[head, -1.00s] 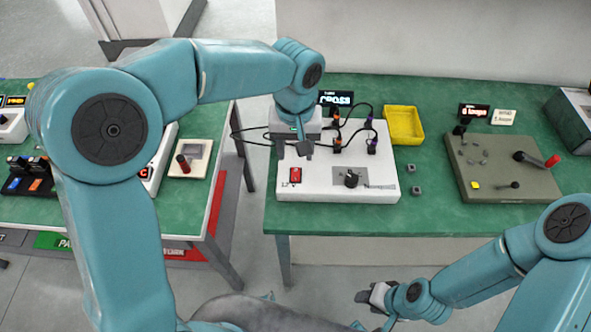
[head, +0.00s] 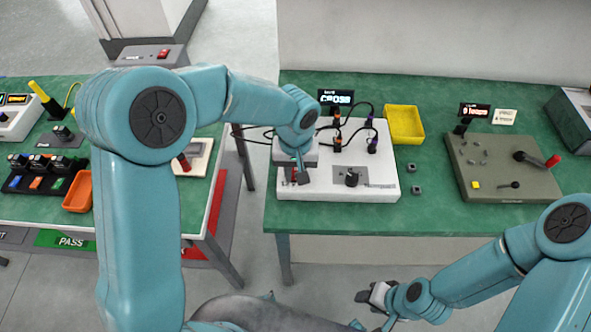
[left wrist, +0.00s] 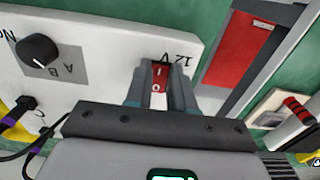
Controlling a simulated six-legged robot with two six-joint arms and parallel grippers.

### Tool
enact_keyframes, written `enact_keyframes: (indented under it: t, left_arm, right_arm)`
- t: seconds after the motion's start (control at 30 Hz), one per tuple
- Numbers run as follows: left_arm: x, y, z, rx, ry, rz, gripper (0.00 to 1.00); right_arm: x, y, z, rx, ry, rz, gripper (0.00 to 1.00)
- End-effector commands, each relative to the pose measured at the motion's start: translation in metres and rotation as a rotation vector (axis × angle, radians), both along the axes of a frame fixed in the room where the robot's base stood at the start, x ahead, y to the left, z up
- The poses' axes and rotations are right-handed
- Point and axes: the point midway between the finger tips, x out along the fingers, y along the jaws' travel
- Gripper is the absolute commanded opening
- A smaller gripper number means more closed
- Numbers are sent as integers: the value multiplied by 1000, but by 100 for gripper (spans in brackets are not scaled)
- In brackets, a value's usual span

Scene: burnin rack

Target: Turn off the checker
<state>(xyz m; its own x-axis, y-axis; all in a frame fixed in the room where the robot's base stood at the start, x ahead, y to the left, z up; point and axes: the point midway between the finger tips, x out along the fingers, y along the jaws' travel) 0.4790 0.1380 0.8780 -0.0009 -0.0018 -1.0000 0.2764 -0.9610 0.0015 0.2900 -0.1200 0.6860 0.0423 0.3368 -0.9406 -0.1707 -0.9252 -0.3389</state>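The checker is a white box (head: 333,191) on the right-hand green table, with a black knob (head: 351,178) and a lit display (head: 336,97) behind it. Its red rocker switch (left wrist: 158,77), marked 1 and 0 beside the "12 V" label, shows in the left wrist view. My left gripper (head: 299,174) is over the switch and mostly hides it in the head view. In the left wrist view its fingers (left wrist: 158,92) are apart, with the switch visible between them; contact is unclear. My right gripper (head: 372,297) is low in front of the table; its fingers are unclear.
Black plugs and cables (head: 372,143) stand at the checker's back. A yellow bin (head: 405,125), small grey blocks (head: 413,167) and an olive panel with levers (head: 503,165) lie to the right. The left table (head: 140,213) holds other devices, across a gap.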

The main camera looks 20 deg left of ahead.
Motion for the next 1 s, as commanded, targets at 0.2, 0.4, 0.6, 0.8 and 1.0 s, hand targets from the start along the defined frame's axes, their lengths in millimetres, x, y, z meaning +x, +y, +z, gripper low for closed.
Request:
enact_keyframes:
  t: [0.2, 0.4, 0.6, 0.8, 1.0]
  left_arm:
    - [2, 1, 4, -5, 29, 2, 0]
    - [7, 3, 7, -46, 173, 4, 0]
    - [9, 3, 4, -69, 244, 0, 0]
    - [9, 3, 3, -70, 245, 0, 0]
    - [9, 3, 3, -70, 245, 0, 49]
  right_arm:
    - [0, 0, 11, 0, 0, 0, 43]
    - [0, 0, 43, 0, 0, 0, 43]
    - [0, 0, 49, 0, 0, 0, 43]
    - [0, 0, 47, 0, 0, 0, 43]
    - [0, 0, 47, 0, 0, 0, 43]
